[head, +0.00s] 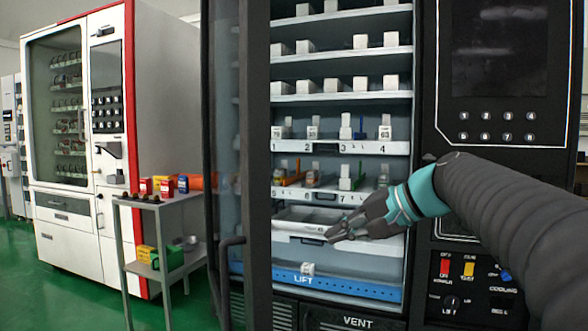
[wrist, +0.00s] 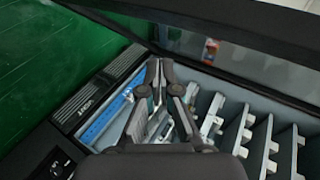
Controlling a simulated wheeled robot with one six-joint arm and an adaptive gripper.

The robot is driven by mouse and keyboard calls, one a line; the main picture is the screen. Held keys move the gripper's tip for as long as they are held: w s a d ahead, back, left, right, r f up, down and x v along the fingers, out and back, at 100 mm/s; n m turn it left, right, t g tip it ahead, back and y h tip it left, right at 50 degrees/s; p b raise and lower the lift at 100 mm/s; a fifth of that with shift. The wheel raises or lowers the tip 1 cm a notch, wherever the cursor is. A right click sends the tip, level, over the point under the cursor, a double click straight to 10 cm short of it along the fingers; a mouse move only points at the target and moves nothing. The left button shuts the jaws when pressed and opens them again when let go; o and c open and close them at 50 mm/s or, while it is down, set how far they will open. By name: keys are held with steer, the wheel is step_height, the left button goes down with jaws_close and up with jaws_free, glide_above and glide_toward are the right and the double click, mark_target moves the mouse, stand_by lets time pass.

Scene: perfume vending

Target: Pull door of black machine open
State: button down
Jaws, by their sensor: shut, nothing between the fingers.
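The black machine (head: 424,120) fills the right of the head view. Its door (head: 257,150) stands open at the left side of the opening, seen at a steep angle, with glass and a dark curved handle (head: 229,262). My gripper (head: 331,236) is in front of the opening, to the right of the door, near the lower tray, and does not touch the handle. In the wrist view, my gripper (wrist: 159,66) is shut and empty over the machine's blue lift strip (wrist: 103,122). A dark frame, likely the door's, crosses the top of that view (wrist: 225,30).
Shelves (head: 340,97) with white boxes and the LIFT strip (head: 330,284) are exposed inside. A grey cart (head: 165,200) with small coloured boxes stands left of the door. A white and red machine (head: 115,150) is behind it. Green floor (head: 40,280) shows at left.

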steer(key=w+d+r+n+y+b, duration=0.1)
steer(key=w+d+r+y, duration=0.3)
steer(key=w+r+y, duration=0.5)
steer(key=w+a+r+h, duration=0.1)
steer(key=a, duration=0.5)
steer(key=w+a+r+h, duration=0.1)
steer(key=a+r, duration=0.1)
steer(key=a, duration=0.5)
steer(key=shift+w, duration=0.35)
